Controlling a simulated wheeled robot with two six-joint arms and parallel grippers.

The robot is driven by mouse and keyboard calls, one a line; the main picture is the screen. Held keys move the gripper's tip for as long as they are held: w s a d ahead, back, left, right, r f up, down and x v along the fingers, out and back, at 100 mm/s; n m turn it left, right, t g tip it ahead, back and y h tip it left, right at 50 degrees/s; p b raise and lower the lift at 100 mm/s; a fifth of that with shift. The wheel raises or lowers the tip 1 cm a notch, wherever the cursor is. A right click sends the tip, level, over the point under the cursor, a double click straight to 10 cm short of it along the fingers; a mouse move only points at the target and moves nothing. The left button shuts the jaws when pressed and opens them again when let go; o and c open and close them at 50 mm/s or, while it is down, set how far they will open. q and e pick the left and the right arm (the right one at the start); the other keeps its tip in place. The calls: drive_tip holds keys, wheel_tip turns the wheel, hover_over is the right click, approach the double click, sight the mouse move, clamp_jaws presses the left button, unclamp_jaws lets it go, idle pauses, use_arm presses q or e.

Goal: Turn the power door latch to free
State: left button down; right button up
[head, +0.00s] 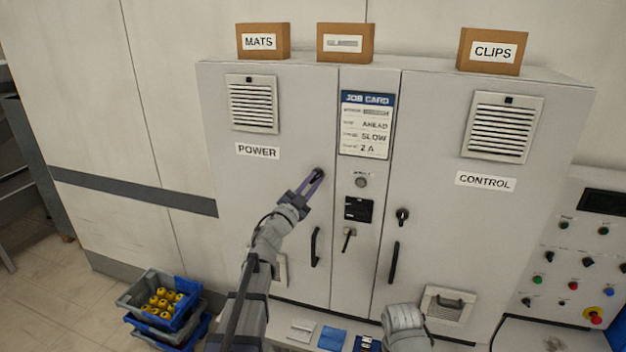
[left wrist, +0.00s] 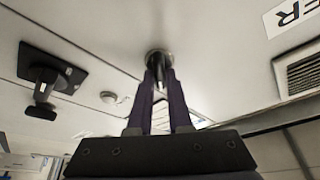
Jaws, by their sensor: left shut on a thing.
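The power door latch (head: 319,171) is a small dark knob high on the right side of the grey POWER door (head: 225,185), above that door's black handle (head: 315,247). My left gripper (head: 313,181) is shut on the latch, with its purple fingers on either side of it. In the left wrist view the fingers (left wrist: 161,78) reach up to the latch's round base (left wrist: 158,56) on the door. The fingers cover most of the latch, so I cannot tell which way it points. My right gripper does not show; only part of my right arm is at the bottom.
The CONTROL door (head: 470,215) has a dark latch (head: 402,215) and a black handle (head: 394,263). A job card (head: 366,125) is on the middle panel above a small lever (head: 348,240). Blue and grey crates (head: 185,318) with yellow parts stand on the floor at left.

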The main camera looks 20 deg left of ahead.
use_arm(q)
drive_tip(key=m+g+p, duration=0.1)
drive_tip(key=m, duration=0.1)
drive_tip(key=m+h+p, duration=0.1)
drive_tip(key=m, duration=0.2)
drive_tip(key=m+g+p, duration=0.1)
drive_tip(key=m+p, duration=0.1)
drive_tip(key=shift+a+r+g, duration=0.1)
drive_tip(key=shift+r+g, duration=0.2)
drive_tip(key=shift+f+m+g+p, duration=0.1)
drive_tip(key=shift+m+g+p, duration=0.5)
drive_tip(key=shift+m+p, duration=0.95)
drive_tip(key=shift+m+b, duration=0.4)
drive_tip(key=shift+m, duration=0.15)
drive_tip(key=c, duration=0.8)
unclamp_jaws()
drive_tip(key=shift+c, duration=0.2)
drive_tip(key=v, duration=0.7)
drive_tip(key=shift+s+a, duration=0.15)
drive_tip(key=shift+s, duration=0.2)
